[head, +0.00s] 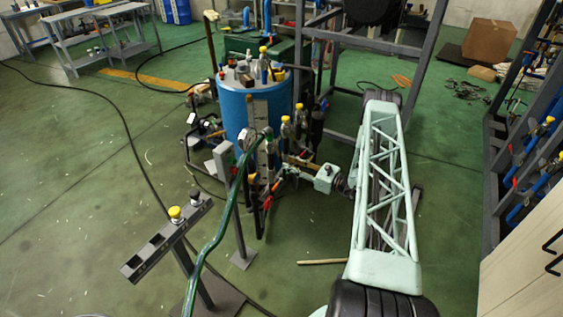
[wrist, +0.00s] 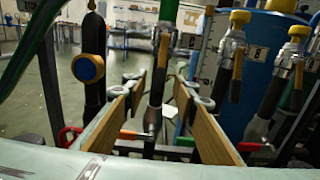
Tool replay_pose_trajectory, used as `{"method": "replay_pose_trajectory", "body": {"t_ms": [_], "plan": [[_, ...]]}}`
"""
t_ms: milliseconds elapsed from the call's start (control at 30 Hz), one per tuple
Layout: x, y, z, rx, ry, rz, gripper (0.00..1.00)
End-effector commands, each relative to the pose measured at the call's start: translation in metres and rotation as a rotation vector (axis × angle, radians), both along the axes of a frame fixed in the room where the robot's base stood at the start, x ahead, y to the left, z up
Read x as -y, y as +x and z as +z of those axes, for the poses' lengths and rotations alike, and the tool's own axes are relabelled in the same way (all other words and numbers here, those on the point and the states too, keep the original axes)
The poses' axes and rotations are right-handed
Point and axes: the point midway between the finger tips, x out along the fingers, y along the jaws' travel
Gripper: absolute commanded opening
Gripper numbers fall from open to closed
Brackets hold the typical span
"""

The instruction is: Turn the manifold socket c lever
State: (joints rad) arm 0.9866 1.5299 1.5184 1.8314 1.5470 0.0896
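The manifold (head: 262,150) stands in front of the blue tank, with several upright pipes and valves. In the wrist view, a dark upright pipe (wrist: 157,75) with a yellow lever (wrist: 162,50) rises behind the gap between my fingers. Another red lever (wrist: 68,136) is left of my left finger, and one (wrist: 250,146) is right of my right finger. My gripper (wrist: 162,92) is open, its wood-coloured pads apart. In the head view, my gripper (head: 290,169) is at the manifold's right side. I cannot read which lever is c.
The blue tank (head: 236,108) stands behind the manifold. A green hose (head: 222,222) runs down in front. A grey stand (head: 165,238) with yellow and black fittings is at lower left. A metal frame (head: 330,110) stands behind my arm. Floor at left is mostly clear.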

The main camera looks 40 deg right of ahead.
Motion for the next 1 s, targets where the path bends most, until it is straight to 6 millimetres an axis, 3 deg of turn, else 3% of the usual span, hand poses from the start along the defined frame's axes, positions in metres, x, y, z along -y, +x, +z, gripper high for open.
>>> {"method": "replay_pose_trajectory", "body": {"t_ms": [400, 900, 1000], "plan": [[-0.015, 0.042, -0.001, -0.001, 0.0, 0.001, 0.26], [-0.016, 0.05, 0.0, 0.0, 0.0, -0.001, 0.26], [-0.016, 0.05, 0.0, 0.0, 0.0, -0.001, 0.19]]}}
